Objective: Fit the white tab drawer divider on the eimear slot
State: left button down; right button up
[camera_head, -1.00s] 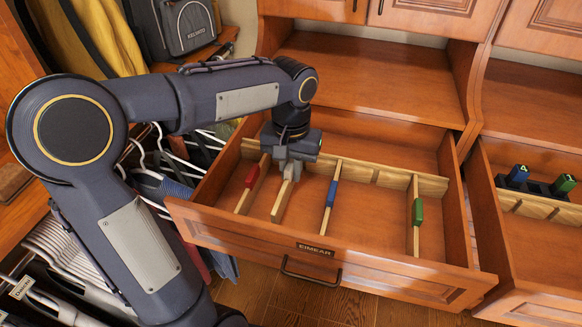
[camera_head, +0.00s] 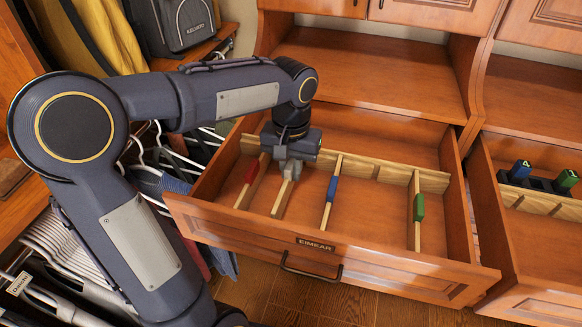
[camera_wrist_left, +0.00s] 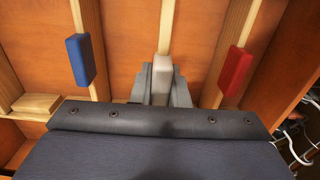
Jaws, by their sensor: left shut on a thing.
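The open drawer labelled EIMEAR (camera_head: 316,246) holds wooden dividers with coloured tabs and a notched wooden rail (camera_head: 360,167) across it. The white tab divider (camera_head: 283,196) stands in the drawer between the red tab divider (camera_head: 249,177) and the blue tab divider (camera_head: 331,190). My left gripper (camera_head: 288,166) is shut on its white tab, which also shows between the fingers in the left wrist view (camera_wrist_left: 162,78). The divider's rail end is hidden under the gripper, so I cannot tell whether it sits in a slot. My right gripper is not in view.
A green tab divider (camera_head: 418,208) stands farther right in the drawer. A neighbouring open drawer (camera_head: 535,240) at right holds a dark holder with blue and green tabs. Hanging clothes (camera_head: 165,180) are close on the left. The shelf (camera_head: 370,80) behind is empty.

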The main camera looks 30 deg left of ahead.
pick_arm(q)
jog(key=shift+f, duration=0.15)
jog(key=shift+f+b, duration=0.75)
jog(key=shift+f, duration=0.15)
jog(key=shift+f, duration=0.25)
jog(key=shift+f+b, duration=0.7)
jog(key=shift+f, duration=0.05)
jog(key=c, duration=1.3)
grip_release()
